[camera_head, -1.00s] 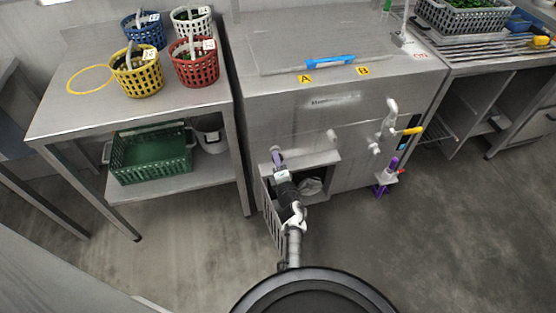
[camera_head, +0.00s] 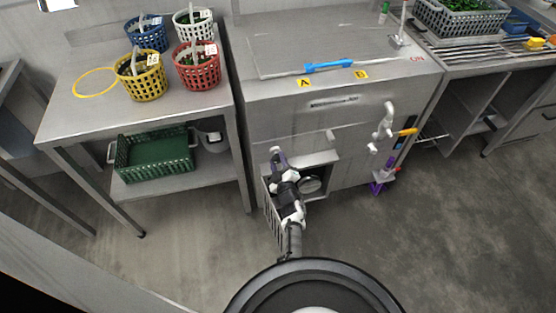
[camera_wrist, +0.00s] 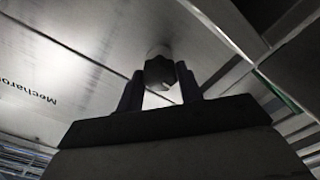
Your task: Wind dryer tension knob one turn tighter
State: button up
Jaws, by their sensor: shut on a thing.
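My gripper (camera_head: 277,157) is low at the front of the steel wash machine (camera_head: 300,115), beside the open hatch. In the wrist view its two dark fingers (camera_wrist: 160,91) stand on either side of a dark, lobed knob (camera_wrist: 160,72) and are shut on it. The knob sits on a pale round base against the steel front. In the head view my gripper and wrist hide the held knob. The knob's marking and turn angle cannot be read.
An open hatch with a round drum-like part (camera_head: 310,184) lies right of my wrist; a slatted grille (camera_head: 272,205) hangs beside it. Pale pipe fittings (camera_head: 384,125) and brushes (camera_head: 402,140) are further right. A table with several baskets (camera_head: 140,80) stands left. Floor is clear.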

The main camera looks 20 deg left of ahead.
jog(key=m+p, duration=0.1)
jog(key=m, duration=0.4)
jog(key=shift+w+r, duration=0.1)
jog(key=shift+r, duration=0.05)
dwell(0.3)
jog(key=o, duration=1)
jog(key=shift+d+p, duration=0.1)
jog(key=shift+p, duration=0.2)
jog(key=p+v, duration=0.1)
jog(key=v, duration=1.3)
jog(key=shift+p, duration=0.35)
